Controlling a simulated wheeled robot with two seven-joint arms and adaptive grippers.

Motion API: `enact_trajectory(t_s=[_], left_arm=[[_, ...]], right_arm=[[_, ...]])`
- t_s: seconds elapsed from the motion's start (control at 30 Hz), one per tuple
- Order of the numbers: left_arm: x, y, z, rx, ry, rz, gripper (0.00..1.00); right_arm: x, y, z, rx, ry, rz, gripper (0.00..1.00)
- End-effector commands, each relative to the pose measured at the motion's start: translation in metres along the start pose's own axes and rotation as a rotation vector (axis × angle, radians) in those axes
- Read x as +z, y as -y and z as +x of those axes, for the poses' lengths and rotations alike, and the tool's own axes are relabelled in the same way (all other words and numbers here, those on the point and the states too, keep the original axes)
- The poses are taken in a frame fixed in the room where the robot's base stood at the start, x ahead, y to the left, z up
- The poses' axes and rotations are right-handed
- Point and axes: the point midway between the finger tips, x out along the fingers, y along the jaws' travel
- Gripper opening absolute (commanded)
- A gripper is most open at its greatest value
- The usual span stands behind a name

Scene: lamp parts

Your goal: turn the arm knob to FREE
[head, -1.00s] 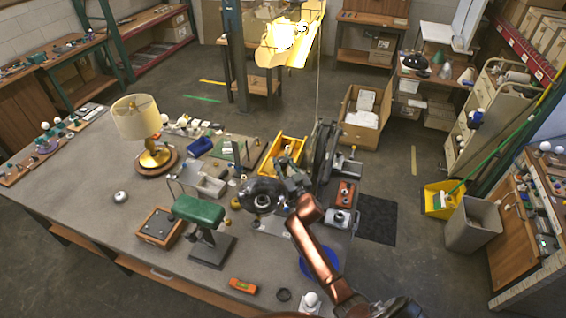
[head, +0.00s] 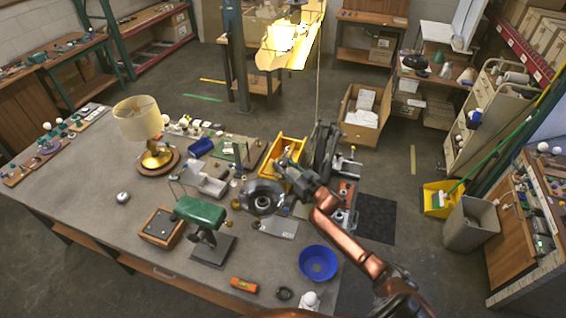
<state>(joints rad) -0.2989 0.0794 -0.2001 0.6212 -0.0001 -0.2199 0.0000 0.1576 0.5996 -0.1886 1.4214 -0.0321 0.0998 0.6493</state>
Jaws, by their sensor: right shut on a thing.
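My right arm, with copper links, reaches in from the lower right over the bench. Its dark right gripper (head: 288,168) is beside the front of the yellow bin and the black arm assembly (head: 325,148). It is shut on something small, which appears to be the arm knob. The knob itself is hidden by the fingers, and no FREE marking can be read. A dark round head with a ring-shaped face (head: 262,198) is just below and left of the gripper; I cannot tell whether they touch. My left gripper is not in view.
A yellow bin (head: 274,150) stands behind the gripper. A blue bowl (head: 318,263) lies at the bench's front right. A green-topped stand (head: 201,211) and a brass lamp with a cream shade (head: 138,119) stand to the left. The bench's left middle is fairly clear.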

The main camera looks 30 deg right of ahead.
Motion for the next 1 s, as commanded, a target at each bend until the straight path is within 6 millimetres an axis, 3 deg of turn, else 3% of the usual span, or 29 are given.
enact_trajectory(t_s=[0.5, 1.0], left_arm=[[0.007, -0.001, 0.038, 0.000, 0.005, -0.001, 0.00], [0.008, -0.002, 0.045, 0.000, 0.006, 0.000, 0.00]], right_arm=[[0.002, -0.003, 0.000, -0.293, 0.000, -0.004, 0.06], [-0.001, -0.001, 0.001, -0.350, -0.003, 0.000, 0.06]])
